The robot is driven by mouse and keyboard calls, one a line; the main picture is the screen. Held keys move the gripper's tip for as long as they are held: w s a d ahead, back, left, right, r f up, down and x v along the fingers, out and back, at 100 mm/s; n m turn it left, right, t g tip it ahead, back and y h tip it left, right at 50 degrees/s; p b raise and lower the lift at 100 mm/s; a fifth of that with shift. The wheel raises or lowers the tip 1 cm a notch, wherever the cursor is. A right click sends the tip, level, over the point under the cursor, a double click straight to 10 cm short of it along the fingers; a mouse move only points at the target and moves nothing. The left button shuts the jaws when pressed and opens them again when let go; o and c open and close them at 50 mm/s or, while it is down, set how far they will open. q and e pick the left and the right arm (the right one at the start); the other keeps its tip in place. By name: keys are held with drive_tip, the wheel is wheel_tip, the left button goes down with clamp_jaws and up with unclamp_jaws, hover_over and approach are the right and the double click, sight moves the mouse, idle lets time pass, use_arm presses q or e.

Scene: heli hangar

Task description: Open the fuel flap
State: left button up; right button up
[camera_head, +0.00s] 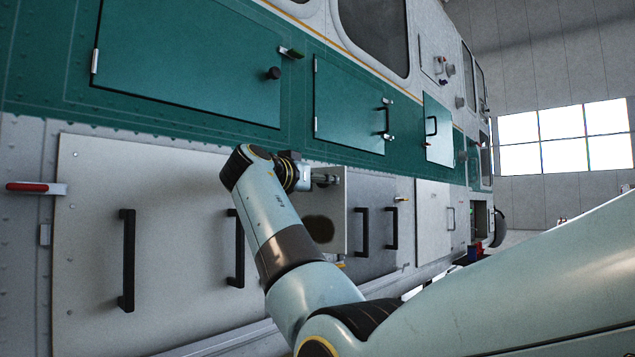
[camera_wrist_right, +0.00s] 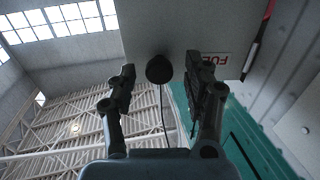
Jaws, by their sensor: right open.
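The fuel flap (camera_wrist_right: 205,28) is a pale grey panel at the top of the right wrist view, with an upside-down red-lettered "FUE…" label (camera_wrist_right: 219,59). A black round knob (camera_wrist_right: 159,69) shows near its lower edge. In the head view the light grey flap (camera_head: 337,238) shows beside my right wrist, with a dark round patch on it; I cannot tell how far it stands from the body. My right gripper (camera_head: 328,180) is open, its fingers (camera_wrist_right: 158,85) on either side of the knob in the wrist view. No contact is visible. My left gripper is out of view.
A large grey panel (camera_head: 90,250) with black bar handles (camera_head: 127,260) lies left of my right arm. Green doors (camera_head: 190,65) with knobs and handles run above. A red handle (camera_head: 28,187) sticks out at the far left. Open hangar floor is at the right.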

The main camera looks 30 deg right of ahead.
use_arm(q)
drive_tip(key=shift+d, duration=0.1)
use_arm(e)
drive_tip(key=v, duration=0.7)
drive_tip(key=shift+s+a, duration=0.15)
drive_tip(key=shift+a, duration=0.05)
drive_tip(key=shift+f, duration=0.1)
